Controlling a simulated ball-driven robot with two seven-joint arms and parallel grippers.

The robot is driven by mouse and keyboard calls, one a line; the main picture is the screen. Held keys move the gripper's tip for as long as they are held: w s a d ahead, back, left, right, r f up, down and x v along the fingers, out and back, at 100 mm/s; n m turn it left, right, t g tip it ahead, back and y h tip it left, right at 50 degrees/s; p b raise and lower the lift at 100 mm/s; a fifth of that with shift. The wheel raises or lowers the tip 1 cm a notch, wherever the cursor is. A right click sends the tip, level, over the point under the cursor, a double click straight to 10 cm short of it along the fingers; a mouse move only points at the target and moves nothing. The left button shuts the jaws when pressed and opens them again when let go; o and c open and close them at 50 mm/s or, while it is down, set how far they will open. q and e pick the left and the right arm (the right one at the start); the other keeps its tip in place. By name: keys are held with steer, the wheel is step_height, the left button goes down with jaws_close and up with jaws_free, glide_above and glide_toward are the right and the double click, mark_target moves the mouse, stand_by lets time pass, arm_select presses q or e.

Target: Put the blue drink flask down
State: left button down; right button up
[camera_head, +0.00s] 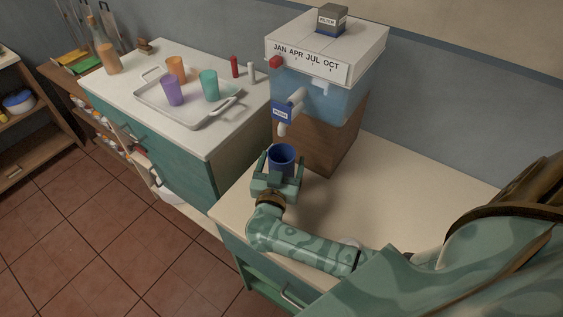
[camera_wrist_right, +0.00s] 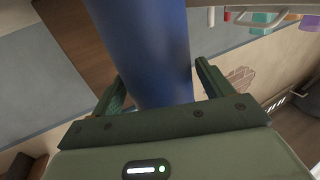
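The blue drink flask (camera_head: 283,157) is upright with an open top, near the spout of the water dispenser in the head view. My right gripper (camera_head: 277,170) has its fingers on both sides of it and appears shut on it. In the right wrist view the flask (camera_wrist_right: 150,50) fills the space between the fingers of the right gripper (camera_wrist_right: 160,85). The flask's lower part is hidden by the gripper in the head view, so I cannot tell whether its base touches anything. My left gripper is not in view.
The water dispenser (camera_head: 325,65) stands on a wooden block (camera_head: 325,128) on the cream counter (camera_head: 410,190). The counter right of it is mostly clear. On the left cabinet, a white tray (camera_head: 198,119) holds orange, purple and teal cups. A gap lies between cabinet and counter.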

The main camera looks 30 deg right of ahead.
steer(key=shift+s+a+r, duration=0.15)
steer(key=shift+s+a, duration=0.05)
steer(key=p+v, duration=0.1)
steer(key=v, duration=1)
steer(key=shift+s+a+p, duration=0.15)
steer(key=shift+s+p, duration=0.05)
steer(key=shift+p, duration=0.1)
